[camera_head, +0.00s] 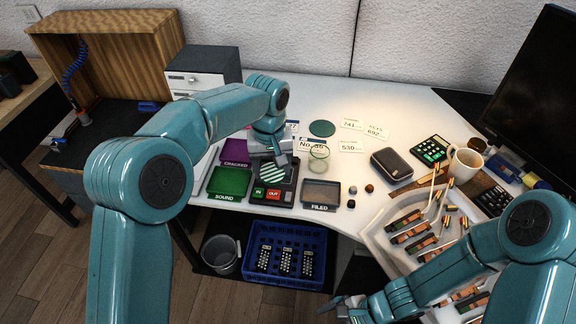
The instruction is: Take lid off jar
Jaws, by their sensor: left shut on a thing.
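A clear glass jar (318,160) stands upright on the white table, right of the striped panel. No lid shows on its rim. A flat green disc (322,128) lies on the table just behind it; I cannot tell whether it is a lid or a mat. My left gripper (269,156) points down, left of the jar and apart from it, over the back of the striped panel. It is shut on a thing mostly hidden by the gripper. My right gripper (342,308) is low at the front, far from the jar; its jaw gap is unclear.
A striped panel (272,174) with IN and OUT keys lies left of the jar. A purple tray (235,152), a green SOUND tray (230,181) and a FILED tray (321,192) surround it. A dark case (391,164) and white mug (465,163) are at right. Number cards lie behind.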

